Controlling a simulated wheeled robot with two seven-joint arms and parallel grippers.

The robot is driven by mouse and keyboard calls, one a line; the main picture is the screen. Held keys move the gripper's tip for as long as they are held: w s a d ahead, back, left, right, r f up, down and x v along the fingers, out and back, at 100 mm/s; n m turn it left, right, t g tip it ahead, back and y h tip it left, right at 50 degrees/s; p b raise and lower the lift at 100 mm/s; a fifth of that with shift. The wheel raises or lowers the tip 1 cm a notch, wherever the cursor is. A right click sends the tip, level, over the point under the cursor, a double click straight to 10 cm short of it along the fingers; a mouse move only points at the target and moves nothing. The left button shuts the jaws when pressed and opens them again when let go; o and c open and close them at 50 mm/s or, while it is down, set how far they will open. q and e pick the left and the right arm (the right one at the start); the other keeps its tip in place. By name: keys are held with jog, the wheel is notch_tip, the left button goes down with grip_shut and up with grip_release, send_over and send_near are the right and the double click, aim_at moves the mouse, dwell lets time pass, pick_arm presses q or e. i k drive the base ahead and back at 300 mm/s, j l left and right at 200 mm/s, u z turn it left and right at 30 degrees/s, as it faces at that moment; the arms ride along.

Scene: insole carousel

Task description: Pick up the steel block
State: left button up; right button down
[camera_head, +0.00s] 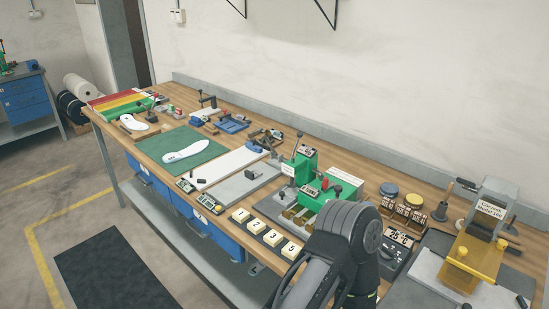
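I cannot single out the steel block for certain. A small dark grey block-like piece (250,174) lies on a flat grey plate (237,190) in the middle of the bench. A larger grey block-shaped body with a label (494,199) stands at the far right, behind a yellow part. One of my arms rises from the bottom edge, right of centre, and covers part of the bench's front. Its fingertips do not show. My other arm and gripper are out of the picture.
The long wooden bench (168,151) carries a green mat (190,140) with a white insole (186,152), green machines (303,165), numbered cards (257,226), round-topped stands (389,189) and a yellow fixture (473,258). A dark floor mat (120,268) lies in front; the floor there is free.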

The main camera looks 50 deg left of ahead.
aim_at(252, 174)
jog(key=k+j, duration=0.1)
jog(key=j, duration=0.35)
jog(key=k+j, duration=0.1)
jog(key=j, duration=0.35)
jog(key=k+j+z, duration=0.1)
jog(key=j, duration=0.35)
jog(key=k+j, duration=0.15)
jog(key=j, duration=0.25)
jog(key=k+j, duration=0.1)
jog(key=j, duration=0.35)
jog(key=k+j+z, duration=0.1)
jog(key=j, duration=0.35)
jog(key=k+j, duration=0.15)
jog(key=j, duration=0.25)
